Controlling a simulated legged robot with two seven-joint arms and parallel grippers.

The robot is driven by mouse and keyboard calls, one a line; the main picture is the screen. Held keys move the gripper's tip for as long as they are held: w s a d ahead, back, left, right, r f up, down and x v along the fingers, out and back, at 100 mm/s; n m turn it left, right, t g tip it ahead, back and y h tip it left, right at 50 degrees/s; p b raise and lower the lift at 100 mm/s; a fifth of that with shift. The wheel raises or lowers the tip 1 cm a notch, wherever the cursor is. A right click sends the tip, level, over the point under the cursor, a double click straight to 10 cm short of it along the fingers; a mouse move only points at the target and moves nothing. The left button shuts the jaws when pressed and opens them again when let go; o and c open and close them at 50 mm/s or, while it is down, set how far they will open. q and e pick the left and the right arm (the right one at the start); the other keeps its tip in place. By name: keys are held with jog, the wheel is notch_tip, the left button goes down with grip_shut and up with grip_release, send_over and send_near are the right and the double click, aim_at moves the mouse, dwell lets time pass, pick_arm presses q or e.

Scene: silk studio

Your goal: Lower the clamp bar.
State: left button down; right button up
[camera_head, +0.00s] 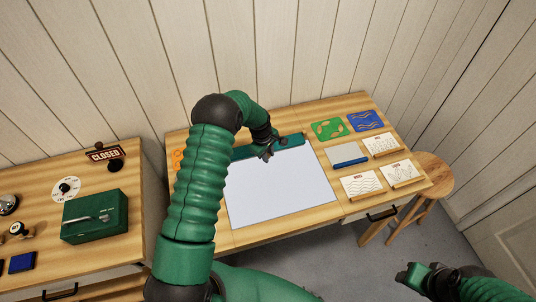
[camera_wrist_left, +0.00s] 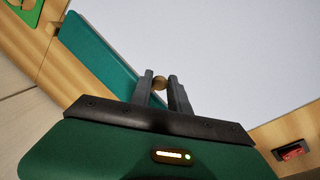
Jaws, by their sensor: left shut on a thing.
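The clamp bar (camera_head: 290,142) is a long teal-green bar along the back edge of a white sheet (camera_head: 280,188) on the wooden table. It also shows in the left wrist view (camera_wrist_left: 97,52). My left gripper (camera_head: 267,154) is at the bar's middle. In the left wrist view its fingers (camera_wrist_left: 160,88) are shut on a small round brown knob (camera_wrist_left: 160,82). My arm hides part of the bar's left side. Whether the bar touches the sheet, I cannot tell. My right gripper (camera_head: 408,276) is low at the right, away from the table, its opening unclear.
Green (camera_head: 328,129) and blue (camera_head: 365,120) patterned squares, several pattern cards and a grey plate with a blue edge (camera_head: 348,157) lie right of the sheet. A stool (camera_head: 433,172) stands at the right. A green cash box (camera_head: 95,215) sits on the left counter.

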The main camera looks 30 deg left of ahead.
pick_arm(q)
jog(key=shift+w+a+r, duration=0.1)
jog(key=shift+a, duration=0.05)
dwell(0.7)
jog(key=shift+w+a+r, duration=0.1)
jog(key=shift+r, duration=0.05)
jog(key=shift+a+r+b, duration=0.1)
jog(key=shift+r+b, duration=0.15)
jog(key=shift+b, duration=0.05)
jog(key=shift+r, duration=0.1)
jog(key=c, duration=1.5)
grip_release()
jog(key=shift+o, duration=1.2)
